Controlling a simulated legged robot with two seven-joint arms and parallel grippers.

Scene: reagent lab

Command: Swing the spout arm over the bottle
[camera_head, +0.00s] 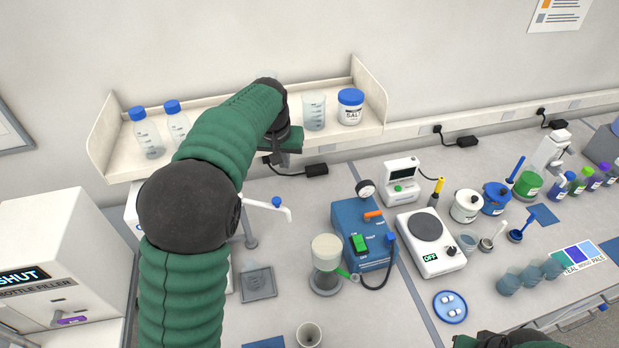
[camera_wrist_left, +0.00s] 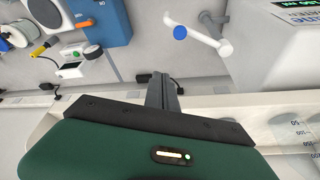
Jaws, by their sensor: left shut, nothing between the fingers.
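The white spout arm (camera_head: 262,206) has a blue knob and a downturned tip. It sticks out to the right of my left arm, and the tip is in front of and below the shelf. It also shows at the top of the left wrist view (camera_wrist_left: 207,38). My left gripper (camera_head: 282,160) is shut and empty at the shelf's front edge, above and apart from the spout arm. In the left wrist view its fingers (camera_wrist_left: 162,92) are together. Two blue-capped bottles (camera_head: 148,138) stand on the shelf. A square grey plate (camera_head: 258,284) is bare. My right gripper (camera_head: 490,341) is cut off at the bottom edge.
The shelf (camera_head: 240,118) also holds a beaker (camera_head: 314,112) and a salt jar (camera_head: 350,108). A blue pump (camera_head: 366,240) and a glass vessel (camera_head: 326,262) stand right of the plate. A white bottle filler (camera_head: 55,260) is at left, its display reading SHUT.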

